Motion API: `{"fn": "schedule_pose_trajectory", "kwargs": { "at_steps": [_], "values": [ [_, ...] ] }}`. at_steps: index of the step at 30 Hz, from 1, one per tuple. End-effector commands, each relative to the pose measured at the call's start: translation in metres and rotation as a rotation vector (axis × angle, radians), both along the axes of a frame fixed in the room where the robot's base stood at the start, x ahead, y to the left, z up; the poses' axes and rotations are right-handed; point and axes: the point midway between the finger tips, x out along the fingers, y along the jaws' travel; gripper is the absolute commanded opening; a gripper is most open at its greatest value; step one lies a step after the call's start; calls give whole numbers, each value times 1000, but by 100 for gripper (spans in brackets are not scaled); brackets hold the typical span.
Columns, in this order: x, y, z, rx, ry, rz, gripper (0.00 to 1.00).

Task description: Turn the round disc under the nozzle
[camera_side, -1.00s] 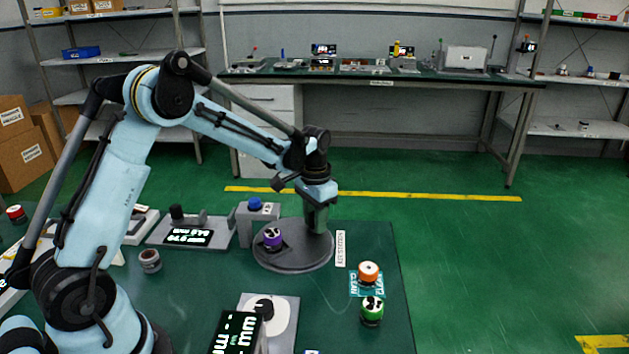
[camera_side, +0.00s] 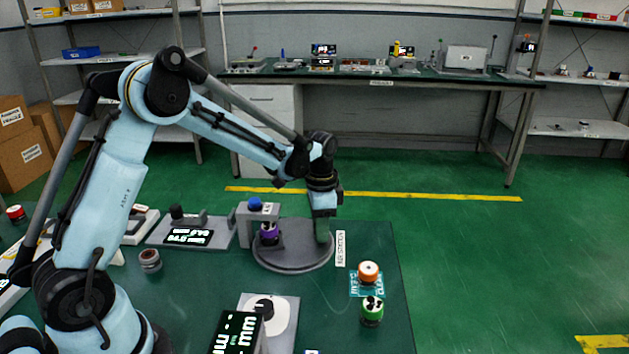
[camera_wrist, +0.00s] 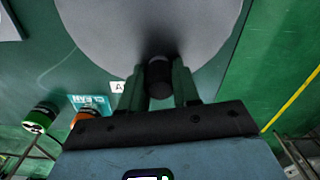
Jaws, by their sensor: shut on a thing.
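The round grey disc (camera_side: 290,262) lies flat on the green table, and it fills the top of the wrist view (camera_wrist: 150,30). A purple part (camera_side: 268,234) stands on the disc's far left side, at or under the grey nozzle stand (camera_side: 243,228) with its blue top (camera_side: 255,204). I cannot tell if it is exactly beneath the nozzle. My gripper (camera_side: 323,238) is low over the disc's right side. In the wrist view, its two fingers are shut on a dark upright peg (camera_wrist: 160,76) near the disc's rim.
An orange-topped part (camera_side: 368,272) and a green part (camera_side: 372,311) stand right of the disc, by the CLEAN label. A grey fixture with a display (camera_side: 188,237) is left of the nozzle stand. A small cup-like part (camera_side: 150,260) and a white-disc plate (camera_side: 283,325) are in front.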

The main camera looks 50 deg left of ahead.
Motion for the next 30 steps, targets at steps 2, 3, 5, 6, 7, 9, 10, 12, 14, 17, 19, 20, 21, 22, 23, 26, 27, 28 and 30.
{"fn": "schedule_pose_trajectory", "kwargs": {
  "at_steps": [2, 3, 5, 6, 7, 9, 10, 12, 14, 17, 19, 20, 21, 22, 23, 26, 27, 28, 30],
  "values": [
    [-1, -2, 1, -1, 1, -36, 0],
    [-2, -3, 1, -1, 1, -55, 0],
    [-3, -4, 1, -1, 1, -81, 0],
    [-4, -5, 1, -1, 1, -97, 0],
    [-4, -6, 1, -1, 1, -109, 0],
    [-5, -7, 1, -1, 1, -134, 0],
    [-6, -7, 1, -1, 1, -144, 0],
    [-7, -8, 1, -1, 1, -165, 0],
    [-7, -9, 1, -1, 1, -181, 0],
    [-8, -10, 1, -1, 1, -201, 0],
    [-9, -10, 1, -1, 1, -213, 0],
    [-9, -11, 1, -1, 1, -217, 0],
    [-9, -11, 1, -1, 1, -221, 0],
    [-9, -11, 1, -1, 1, -223, 0],
    [-9, -11, 1, -1, 1, -226, 0],
    [-9, -11, 1, -1, 1, -231, 0],
    [-10, -11, 1, -2, 1, -232, 0],
    [-10, -11, 1, -2, 1, -233, 0],
    [-10, -11, 1, -1, 2, -234, 0]
  ]
}}
